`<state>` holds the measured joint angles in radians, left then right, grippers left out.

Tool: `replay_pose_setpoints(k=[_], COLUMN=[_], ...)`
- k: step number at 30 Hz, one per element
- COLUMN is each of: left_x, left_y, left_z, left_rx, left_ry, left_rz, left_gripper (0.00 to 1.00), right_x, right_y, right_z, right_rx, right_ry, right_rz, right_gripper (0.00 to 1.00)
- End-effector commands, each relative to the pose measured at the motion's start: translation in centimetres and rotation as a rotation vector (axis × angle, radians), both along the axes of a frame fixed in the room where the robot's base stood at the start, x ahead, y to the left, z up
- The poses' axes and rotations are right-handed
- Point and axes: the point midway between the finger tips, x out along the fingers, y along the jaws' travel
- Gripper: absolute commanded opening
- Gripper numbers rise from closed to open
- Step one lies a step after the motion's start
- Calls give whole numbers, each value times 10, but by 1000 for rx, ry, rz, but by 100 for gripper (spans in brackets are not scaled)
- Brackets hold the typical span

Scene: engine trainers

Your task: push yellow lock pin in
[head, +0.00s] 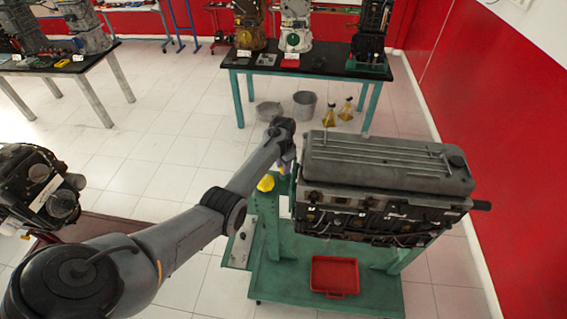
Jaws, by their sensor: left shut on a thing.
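The engine (385,170) with a grey ribbed cover sits on a green wheeled stand (262,215). My left arm reaches in from the left, and my left gripper (285,164) is at the left end of the engine, mostly hidden behind my wrist. It is shut on a small yellow piece, which looks like the yellow lock pin (281,170). How far in the pin sits cannot be seen. A larger rounded yellow part (266,183) shows just left of the gripper. My right gripper is not in view.
A red tray (335,275) lies on the stand's green base. A workbench (310,66) with engine parts stands at the back, with metal buckets (304,105) and yellow jack stands (346,109) near it. Another engine (45,192) is at the left. White floor between is clear.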

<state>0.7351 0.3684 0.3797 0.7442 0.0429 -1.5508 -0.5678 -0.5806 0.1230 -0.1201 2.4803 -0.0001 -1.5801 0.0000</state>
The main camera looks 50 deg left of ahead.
Motion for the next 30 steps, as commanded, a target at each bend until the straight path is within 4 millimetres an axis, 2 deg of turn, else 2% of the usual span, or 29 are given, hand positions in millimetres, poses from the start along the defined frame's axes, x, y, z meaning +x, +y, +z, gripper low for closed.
replay_pose_setpoints(k=[1, 8, 9, 14, 30], left_x=[0, -1, -1, -1, 2], left_y=[0, 0, 0, 0, -1], left_z=[-6, -7, -7, -6, 1], left_rx=[-1, 0, 0, 0, 0], left_ry=[0, 0, 0, 0, -4], left_rz=[-1, 0, 0, 0, -2], left_gripper=[0, 0, 34, 58, 58], right_x=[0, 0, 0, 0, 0], right_y=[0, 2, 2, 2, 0], right_z=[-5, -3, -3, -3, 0], right_rx=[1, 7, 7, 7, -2], right_ry=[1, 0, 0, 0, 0], right_rz=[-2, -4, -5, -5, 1], right_gripper=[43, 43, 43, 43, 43])
